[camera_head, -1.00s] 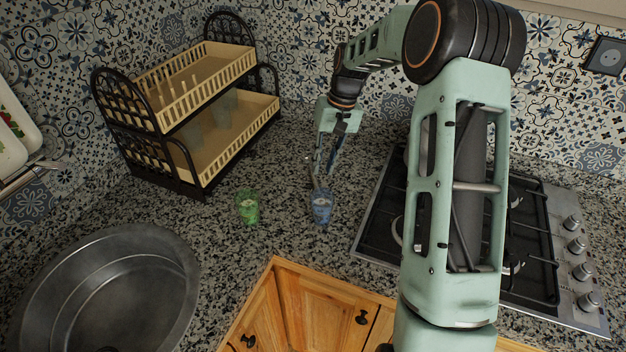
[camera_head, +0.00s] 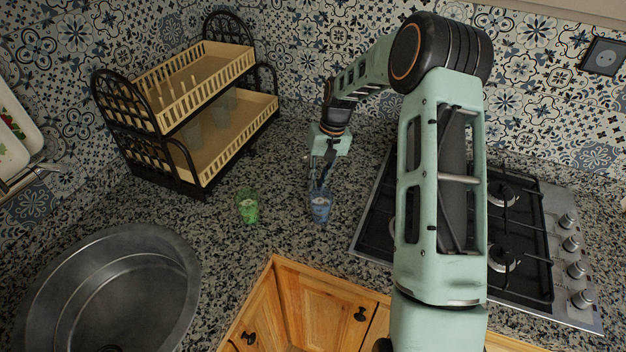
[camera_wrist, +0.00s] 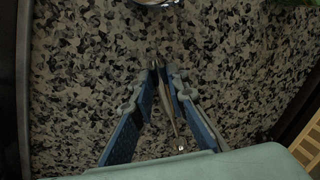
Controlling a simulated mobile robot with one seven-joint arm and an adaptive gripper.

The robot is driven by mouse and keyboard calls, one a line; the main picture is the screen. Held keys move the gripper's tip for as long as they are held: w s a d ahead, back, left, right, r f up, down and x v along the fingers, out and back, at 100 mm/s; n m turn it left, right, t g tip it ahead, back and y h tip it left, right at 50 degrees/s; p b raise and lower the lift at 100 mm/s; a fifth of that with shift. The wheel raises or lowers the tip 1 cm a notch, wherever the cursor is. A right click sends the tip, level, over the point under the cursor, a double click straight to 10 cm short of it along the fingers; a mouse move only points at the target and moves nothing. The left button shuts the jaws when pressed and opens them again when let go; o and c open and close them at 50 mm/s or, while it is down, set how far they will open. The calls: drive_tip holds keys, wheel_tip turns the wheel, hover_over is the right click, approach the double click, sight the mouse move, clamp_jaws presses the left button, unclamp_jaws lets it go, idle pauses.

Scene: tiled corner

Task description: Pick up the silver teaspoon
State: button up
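The silver teaspoon is a thin grey shape (camera_wrist: 172,118) between my two fingers in the wrist view. Its handle end points back toward the palm. In the head view only a small bright tip of it shows, left of the fingers. My gripper (camera_head: 320,188) is just above and behind the blue glass (camera_head: 321,207). In the wrist view my fingertips (camera_wrist: 162,66) are drawn close together, with the spoon in the narrow gap. The spoon's lower end is hard to make out.
A green glass (camera_head: 248,206) stands left of the blue one. A two-tier dish rack (camera_head: 225,155) is behind left, a gas stove (camera_head: 545,240) to the right, and a steel sink (camera_head: 185,275) at front left.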

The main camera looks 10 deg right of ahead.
clamp_jaws()
drive_tip(key=shift+r, duration=0.15)
